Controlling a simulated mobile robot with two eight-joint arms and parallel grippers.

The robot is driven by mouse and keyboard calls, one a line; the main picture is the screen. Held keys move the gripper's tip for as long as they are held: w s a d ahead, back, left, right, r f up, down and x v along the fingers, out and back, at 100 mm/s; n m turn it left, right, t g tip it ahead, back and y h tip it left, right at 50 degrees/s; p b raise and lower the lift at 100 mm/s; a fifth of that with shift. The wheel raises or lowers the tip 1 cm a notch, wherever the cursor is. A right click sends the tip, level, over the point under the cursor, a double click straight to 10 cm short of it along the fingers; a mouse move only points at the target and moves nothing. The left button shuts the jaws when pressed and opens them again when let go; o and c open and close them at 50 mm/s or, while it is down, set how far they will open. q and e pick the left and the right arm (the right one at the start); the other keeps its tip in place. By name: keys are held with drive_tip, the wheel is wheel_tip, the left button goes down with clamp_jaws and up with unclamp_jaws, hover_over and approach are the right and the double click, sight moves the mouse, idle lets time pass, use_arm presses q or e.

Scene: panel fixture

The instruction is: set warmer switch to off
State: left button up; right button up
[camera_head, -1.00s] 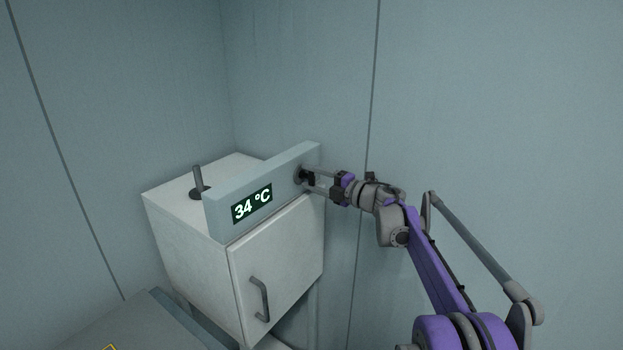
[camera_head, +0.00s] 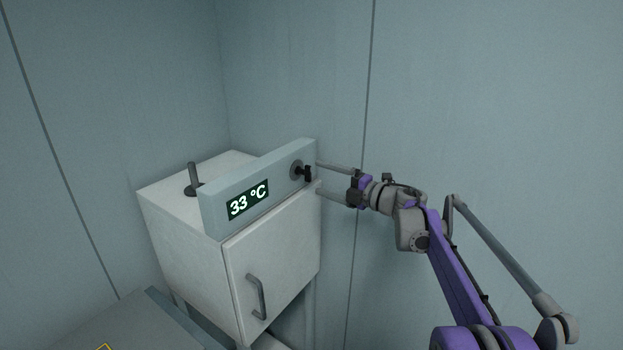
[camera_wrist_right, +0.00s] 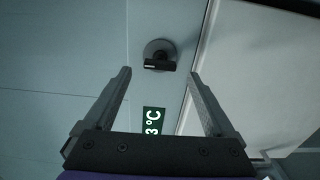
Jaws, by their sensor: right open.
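The warmer (camera_head: 175,222) is a white cabinet with a raised control panel (camera_head: 220,215) along its front top. The panel's display (camera_head: 247,201) reads 33 °C. The warmer switch (camera_head: 307,173) is a black knob on a round grey base at the panel's right end. It also shows in the right wrist view (camera_wrist_right: 158,63), ahead of the fingertips. My right gripper (camera_head: 318,178) is open, to the right of the switch and apart from it, with nothing between its fingers in the right wrist view (camera_wrist_right: 160,78). My left gripper is out of view.
A closed door (camera_head: 285,255) with a grey handle (camera_head: 258,297) is below the panel. A dark upright lever (camera_head: 194,180) stands on the cabinet top. A grey surface (camera_head: 130,325) is at the lower left. Walls stand close behind; open space lies to the right.

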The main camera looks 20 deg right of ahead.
drive_tip(key=v, duration=0.5)
drive_tip(key=shift+s+b, duration=0.1)
drive_tip(key=shift+b, duration=0.2)
wheel_tip(320, 180, up, 4)
drive_tip(key=a+m+t+h, duration=0.2)
drive_tip(key=m+t+h, duration=0.2)
drive_tip(key=m+h, duration=0.15)
drive_tip(key=s+a+f+m+g+h, duration=0.1)
drive_tip(key=s+a+f+m+g, duration=0.3)
drive_tip(key=s+f, duration=0.7)
drive_tip(key=s+a+f+m+g+h, duration=0.1)
drive_tip(key=s+a+f+m+g, duration=0.4)
drive_tip(key=s+a+f+m, duration=0.3)
drive_tip(key=s+a+f+m+g+h, duration=0.1)
drive_tip(key=s+a+f+m+g, duration=0.4)
drive_tip(key=s+f, duration=0.9)
drive_tip(key=shift+s+a+m, duration=0.5)
drive_tip(key=shift+a+m, duration=0.05)
drive_tip(key=shift+m, duration=0.3)
drive_tip(key=shift+h, duration=0.25)
